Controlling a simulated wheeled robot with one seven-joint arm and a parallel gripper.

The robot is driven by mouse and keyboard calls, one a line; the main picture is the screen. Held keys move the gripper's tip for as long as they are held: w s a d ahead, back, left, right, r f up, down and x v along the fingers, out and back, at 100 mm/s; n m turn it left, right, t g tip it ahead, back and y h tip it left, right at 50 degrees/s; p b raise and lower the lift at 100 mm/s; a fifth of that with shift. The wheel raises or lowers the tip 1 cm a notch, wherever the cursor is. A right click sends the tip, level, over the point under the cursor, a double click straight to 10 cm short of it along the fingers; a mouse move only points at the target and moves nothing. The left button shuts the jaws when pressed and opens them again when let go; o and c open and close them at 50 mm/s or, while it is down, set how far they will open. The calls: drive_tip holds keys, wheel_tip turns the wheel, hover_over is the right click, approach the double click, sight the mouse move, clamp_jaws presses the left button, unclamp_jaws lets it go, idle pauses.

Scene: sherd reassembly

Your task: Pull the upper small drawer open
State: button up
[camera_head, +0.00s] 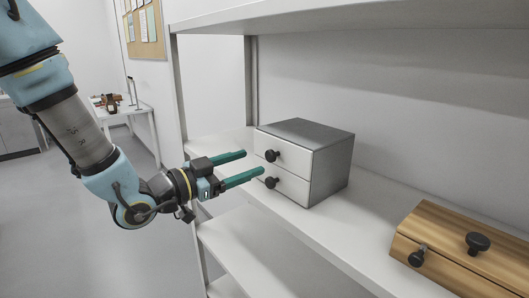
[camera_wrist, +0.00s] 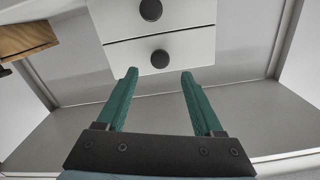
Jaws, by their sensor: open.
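A small grey cabinet (camera_head: 328,165) stands on the shelf with two white drawers, both shut. The upper drawer (camera_head: 290,157) has a round black knob (camera_head: 271,155). The lower drawer (camera_head: 292,189) has a matching knob (camera_head: 271,182). My gripper (camera_head: 253,162) is open and empty in front of the drawer fronts, its green fingers pointing at them. The wrist view appears upside down. There the upper knob (camera_wrist: 160,59) lies just beyond the gap between my fingertips (camera_wrist: 160,74), and the lower knob (camera_wrist: 151,9) is farther up the picture. No contact with the upper knob shows.
A wooden box (camera_head: 455,250) with black knobs sits on the same shelf (camera_head: 345,235) at the right; part of it shows in the wrist view (camera_wrist: 25,40). Another shelf (camera_head: 350,12) hangs above. A shelf upright (camera_head: 181,95) stands behind my gripper.

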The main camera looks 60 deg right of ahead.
sight(269, 156)
drive_tip(key=p+x, duration=0.1)
drive_tip(key=x, duration=0.5)
drive_tip(key=shift+p, duration=0.35)
clamp_jaws()
idle(1.1)
